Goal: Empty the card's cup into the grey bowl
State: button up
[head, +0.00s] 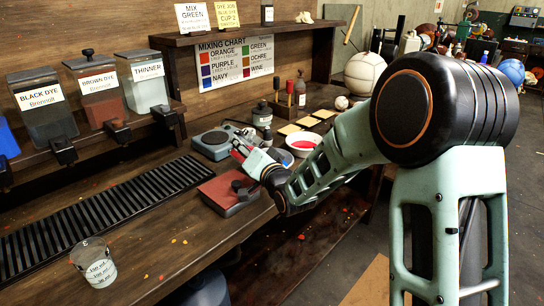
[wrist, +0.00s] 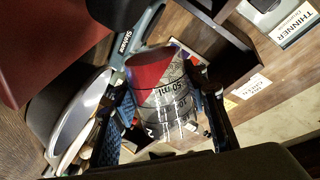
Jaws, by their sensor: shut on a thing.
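My gripper (wrist: 160,102) is shut on a clear graduated cup (wrist: 168,108) with red liquid in it. The mark "50 ml" and part of a "2" show on its wall. In the head view my gripper (head: 262,163) is over the bench beside the scale-like device, and the cup is small and partly hidden there. A pale bowl (head: 290,141) holding red liquid stands just behind my gripper. A round grey dish (wrist: 80,112) lies left of the cup in the wrist view; I cannot tell if it is the grey bowl. A card (head: 226,14) reads "CUP 2".
A clear cup (head: 95,262) stands at the front left by a dark slotted grate (head: 90,222). A blue-grey device (head: 212,144) and a red-topped block (head: 227,193) are near my gripper. Dye dispensers (head: 100,90) line the back left. Bottles (head: 300,90) stand behind the bowl.

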jog(key=shift+r+m+p, duration=0.2)
jog(key=shift+m+p, duration=0.7)
jog(key=shift+p, duration=0.75)
jog(key=shift+f+m+g+p, duration=0.35)
jog(key=shift+m+p, duration=0.45)
jog(key=shift+p, duration=0.2)
jog(key=shift+w+d+r+m+y+p, duration=0.1)
jog(key=shift+r+m+y+p, duration=0.45)
jog(key=shift+p, duration=1)
jog(key=shift+w+d+r+m+p, duration=0.25)
jog(key=shift+w+d+m+p, duration=0.25)
jog(key=shift+d+m+p, duration=0.35)
dwell(0.6)
jog(key=shift+w+f+m+g, duration=0.15)
jog(key=shift+f+m+g, duration=0.2)
jog(key=shift+m, duration=0.45)
dwell(1.1)
jog(key=shift+d, duration=0.1)
dwell(0.3)
